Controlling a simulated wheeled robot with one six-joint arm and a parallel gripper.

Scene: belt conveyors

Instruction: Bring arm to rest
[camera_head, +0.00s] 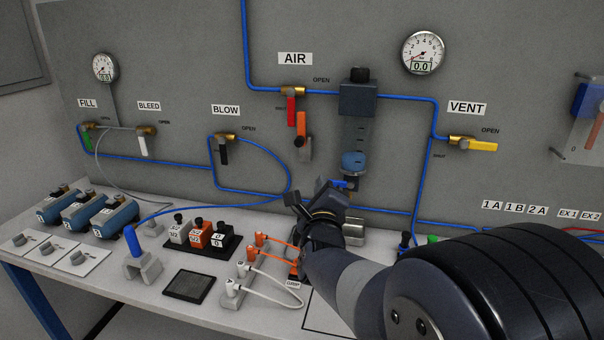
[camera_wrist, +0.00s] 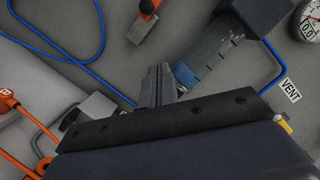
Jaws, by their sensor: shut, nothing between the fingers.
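My gripper (camera_head: 318,202) is stretched out over the bench in the head view, pointing toward the grey wall panel. It is in front of and below the filter unit (camera_head: 358,135) with the blue bowl. In the wrist view my gripper's fingers (camera_wrist: 157,82) are together with nothing between them. The filter unit (camera_wrist: 207,55) shows beyond the fingers in that view. My arm hides part of the bench's right side.
The bench (camera_head: 150,292) carries blue cylinders (camera_head: 85,212), a black tray of labelled blocks (camera_head: 200,240) and orange and white cables (camera_head: 272,290). Valves with a red AIR handle (camera_head: 292,110) and a yellow VENT handle (camera_head: 482,146) are on the panel. Blue tubing runs behind my gripper.

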